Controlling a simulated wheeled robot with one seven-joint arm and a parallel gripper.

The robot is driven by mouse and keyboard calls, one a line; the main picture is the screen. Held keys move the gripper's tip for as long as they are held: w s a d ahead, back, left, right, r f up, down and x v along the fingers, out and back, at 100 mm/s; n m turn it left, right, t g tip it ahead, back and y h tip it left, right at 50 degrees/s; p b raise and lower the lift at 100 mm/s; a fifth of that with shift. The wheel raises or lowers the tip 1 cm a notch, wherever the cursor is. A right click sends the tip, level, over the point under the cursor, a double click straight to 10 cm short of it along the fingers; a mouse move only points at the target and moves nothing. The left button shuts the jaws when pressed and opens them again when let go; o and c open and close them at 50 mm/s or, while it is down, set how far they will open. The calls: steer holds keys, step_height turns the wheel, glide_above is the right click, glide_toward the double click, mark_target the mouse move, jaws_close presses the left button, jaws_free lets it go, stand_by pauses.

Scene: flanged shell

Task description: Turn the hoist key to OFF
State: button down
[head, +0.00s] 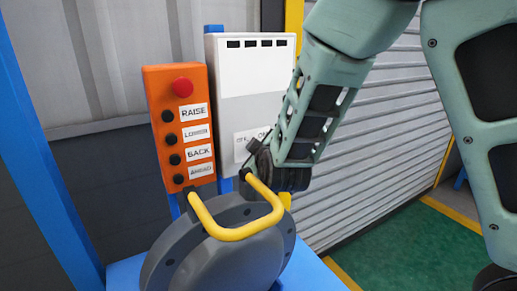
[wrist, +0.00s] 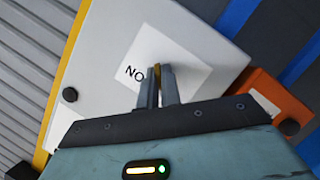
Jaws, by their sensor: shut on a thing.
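The white control box (head: 232,110) stands behind the orange button box, with a white label (head: 243,143) on its face that reads ON at its right end. In the wrist view the label (wrist: 185,62) appears upside down, its ON reading as NO. My gripper (head: 250,152) is at the label, coming in from the right. In the wrist view my gripper (wrist: 158,88) is shut on a thin brass-coloured piece, the hoist key (wrist: 157,70), which shows as a sliver between the fingertips. The rest of the key and the OFF end are hidden by the fingers.
An orange button box (head: 180,92) with a red knob and labelled black buttons stands to the left. A grey flanged shell (head: 220,255) with a yellow handle (head: 243,231) is in front, just below my gripper. A ribbed shutter (head: 395,150) is behind on the right.

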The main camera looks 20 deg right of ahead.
mark_target(254, 110)
steer(key=shift+w+r, duration=0.1)
steer(key=c, duration=1.6)
jaws_free()
steer(key=shift+a, duration=0.1)
step_height(254, 110, up, 10)
steer(key=shift+f, duration=0.1)
